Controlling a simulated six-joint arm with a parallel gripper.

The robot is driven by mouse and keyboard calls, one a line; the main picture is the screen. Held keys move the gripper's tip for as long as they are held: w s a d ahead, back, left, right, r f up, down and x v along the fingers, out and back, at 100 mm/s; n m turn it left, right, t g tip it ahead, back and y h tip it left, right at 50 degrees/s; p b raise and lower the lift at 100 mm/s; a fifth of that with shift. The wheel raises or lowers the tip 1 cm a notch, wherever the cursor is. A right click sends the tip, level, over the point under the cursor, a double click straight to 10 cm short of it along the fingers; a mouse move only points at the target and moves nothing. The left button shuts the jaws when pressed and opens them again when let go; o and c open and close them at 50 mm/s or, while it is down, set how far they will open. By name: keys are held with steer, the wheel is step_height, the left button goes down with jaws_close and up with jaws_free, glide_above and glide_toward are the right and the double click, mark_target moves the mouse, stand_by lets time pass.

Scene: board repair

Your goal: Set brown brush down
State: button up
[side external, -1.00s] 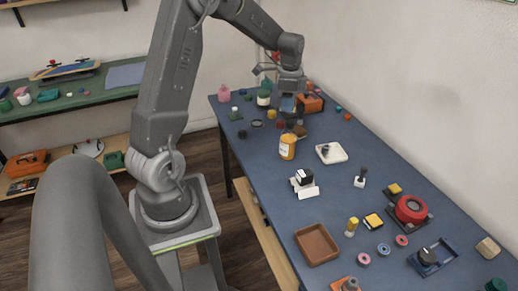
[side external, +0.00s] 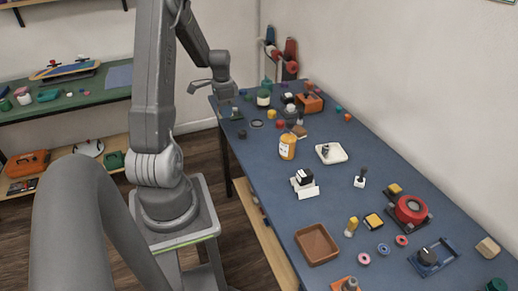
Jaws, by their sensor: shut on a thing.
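My gripper (side external: 226,97) is at the far left corner of the blue table (side external: 235,160), over or near its edge. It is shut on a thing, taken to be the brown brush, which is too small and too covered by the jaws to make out. I cannot tell whether it touches the table top. A small brown block (side external: 299,131) lies on the table to the right of my gripper.
A green-lidded jar (side external: 263,98), an orange box (side external: 309,103) and several small parts crowd the table's far end. An orange-labelled bottle (side external: 287,147), white dish (side external: 331,153) and empty brown tray (side external: 317,245) stand nearer. Bare blue surface lies between them.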

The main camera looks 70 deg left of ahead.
step_height(320, 180, down, 4)
glide_above(259, 148)
step_height(259, 148, down, 7)
steer(key=shift+f, duration=2.1)
steer(key=shift+f, duration=0.1)
steer(key=o, duration=0.9)
